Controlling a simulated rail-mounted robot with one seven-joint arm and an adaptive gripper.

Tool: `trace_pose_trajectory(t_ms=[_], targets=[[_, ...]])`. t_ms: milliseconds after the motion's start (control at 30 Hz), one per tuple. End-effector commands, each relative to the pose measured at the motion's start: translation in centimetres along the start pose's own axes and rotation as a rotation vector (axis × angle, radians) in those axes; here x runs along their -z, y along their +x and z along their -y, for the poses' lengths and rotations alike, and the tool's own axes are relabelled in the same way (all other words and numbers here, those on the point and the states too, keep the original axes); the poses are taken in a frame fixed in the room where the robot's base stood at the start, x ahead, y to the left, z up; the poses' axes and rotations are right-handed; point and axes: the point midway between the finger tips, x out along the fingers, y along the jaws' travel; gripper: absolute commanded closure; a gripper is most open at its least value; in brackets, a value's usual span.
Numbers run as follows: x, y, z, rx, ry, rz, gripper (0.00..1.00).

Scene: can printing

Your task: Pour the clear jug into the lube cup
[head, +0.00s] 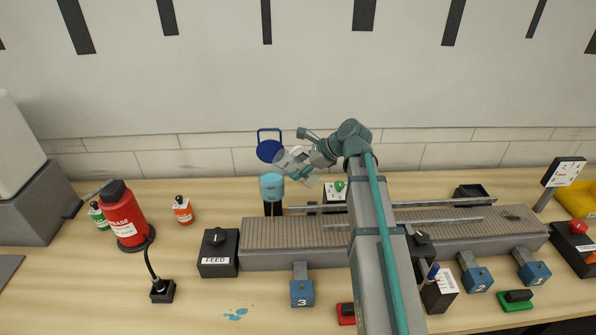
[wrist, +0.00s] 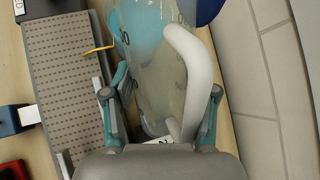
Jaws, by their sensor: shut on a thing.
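The clear jug (wrist: 160,75) fills the middle of the wrist view, with a thick white handle (wrist: 192,75). My gripper (wrist: 160,115) is shut on it, one finger on each side. In the head view the jug (head: 294,162) is tilted to the left, its mouth end above and just right of the light-blue lube cup (head: 272,188). The cup stands behind the conveyor, with a dark blue round piece with a loop (head: 269,150) behind it. In the wrist view the cup (wrist: 145,22) is partly seen through the jug. I cannot make out any liquid stream.
The grey conveyor (head: 290,232) runs along the bench in front of the cup. A FEED switch box (head: 218,252), an orange bottle (head: 183,210) and a red grease can (head: 124,218) stand to the left. The tiled wall (head: 200,163) is close behind.

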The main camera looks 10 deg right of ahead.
Motion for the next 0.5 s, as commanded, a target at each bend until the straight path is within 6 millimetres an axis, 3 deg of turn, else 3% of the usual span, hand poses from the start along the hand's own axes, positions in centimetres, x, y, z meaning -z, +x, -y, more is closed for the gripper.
trace_pose_trajectory(t_ms=[500], targets=[[1.01, -0.76, 0.28, 0.001, 0.065, 0.191, 0.98]])
